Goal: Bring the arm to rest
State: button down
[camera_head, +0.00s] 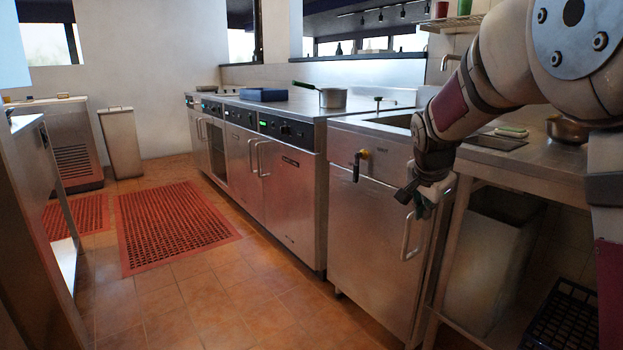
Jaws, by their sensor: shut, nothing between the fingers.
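My arm reaches in from the right side of the head view and bends down at the wrist. My gripper (414,203) hangs at its end, in front of the steel cabinet at the right. It is shut and small in the picture, with nothing seen in it. It is close to the cabinet's vertical door handle (408,236), but I cannot tell whether they touch. The arm hides part of the counter and the sink area behind it.
A steel counter line (271,180) runs back along the right, with a pot (333,98) and a blue tray (263,95) on top. A steel table (551,157) stands at the right. Red mats (172,225) lie on the tiled floor (190,310). The aisle is free.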

jog(key=s+a+n+g+y, duration=0.1)
jog(key=s+a+n+g, duration=0.35)
jog(key=s, duration=1.95)
jog(key=s+a+n+g+y, duration=0.15)
jog(key=s+n, duration=0.55)
jog(key=s, duration=1.6)
notch_tip(320, 180, up, 35)
jog(key=t+p, duration=0.4)
jog(key=p, duration=3)
jog(key=shift+s+n+t, duration=0.3)
jog(key=shift+s+n, duration=0.05)
jog(key=shift+s, duration=0.05)
